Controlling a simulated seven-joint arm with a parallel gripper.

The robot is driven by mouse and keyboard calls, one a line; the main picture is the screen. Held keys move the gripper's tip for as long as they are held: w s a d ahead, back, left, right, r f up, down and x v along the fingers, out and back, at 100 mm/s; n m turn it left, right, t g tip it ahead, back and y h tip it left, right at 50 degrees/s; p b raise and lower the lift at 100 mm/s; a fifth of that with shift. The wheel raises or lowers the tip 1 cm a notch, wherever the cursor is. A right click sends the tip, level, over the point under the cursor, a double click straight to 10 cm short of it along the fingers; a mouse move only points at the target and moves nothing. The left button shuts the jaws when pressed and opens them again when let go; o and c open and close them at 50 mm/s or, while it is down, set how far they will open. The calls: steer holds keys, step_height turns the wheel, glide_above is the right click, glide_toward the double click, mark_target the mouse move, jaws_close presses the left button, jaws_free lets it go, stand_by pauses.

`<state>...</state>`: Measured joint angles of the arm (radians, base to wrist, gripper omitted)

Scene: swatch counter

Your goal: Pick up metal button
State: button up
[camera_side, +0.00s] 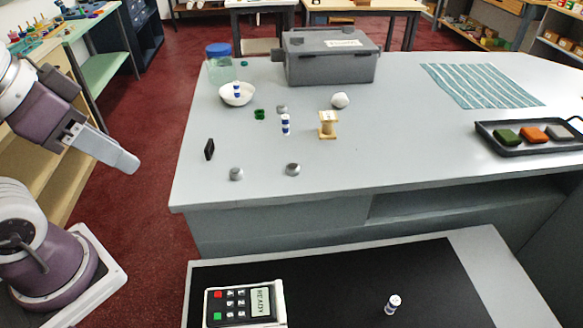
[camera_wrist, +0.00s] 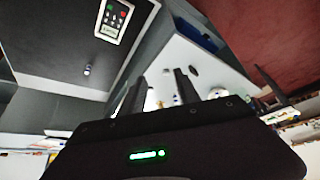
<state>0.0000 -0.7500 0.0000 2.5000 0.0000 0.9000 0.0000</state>
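Small grey metallic domes that look like metal buttons lie on the grey counter (camera_side: 340,180). One dome (camera_side: 236,174) is near the front left edge, one (camera_side: 292,169) is to its right, and a smaller one (camera_side: 282,108) is farther back. My gripper (camera_side: 125,160) hangs left of the counter, over the red floor, apart from all of them. In the wrist view my gripper's two dark fingers (camera_wrist: 160,76) stand apart with nothing clearly held between them. I cannot make out a metal button in the wrist view.
A black block (camera_side: 209,149) stands left of the domes. Blue-and-white spools (camera_side: 285,124), a wooden spool (camera_side: 328,125), a white bowl (camera_side: 237,95) and a grey case (camera_side: 331,58) stand farther back. A dark tray (camera_side: 530,146) is right. The counter's front centre-right is clear.

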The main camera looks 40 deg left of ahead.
steer(key=shift+o, duration=1.4)
